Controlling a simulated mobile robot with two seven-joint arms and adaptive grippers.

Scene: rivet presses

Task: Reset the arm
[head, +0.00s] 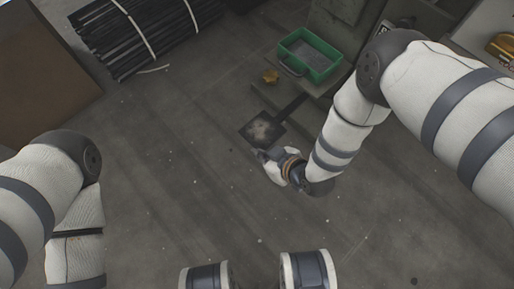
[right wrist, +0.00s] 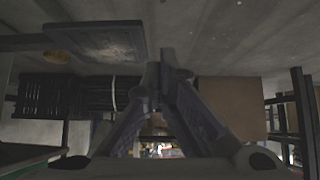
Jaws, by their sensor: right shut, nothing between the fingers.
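My right arm (head: 350,120) comes in from the right in the head view and bends down toward the middle. Its gripper (head: 262,156) is beside the lower edge of a dark square pedal plate (head: 262,130). In the right wrist view the two fingers of the right gripper (right wrist: 166,70) meet at their tips, with nothing between them. My left arm (head: 50,190) is folded at the left edge of the head view, and its gripper does not show.
A green bin (head: 310,56) sits on the machine base, with a small yellow-brown object (head: 270,76) to its left. A strapped bundle of black bars (head: 140,32) lies at the upper left, near a brown panel (head: 45,80). The floor (head: 170,150) in the middle is clear.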

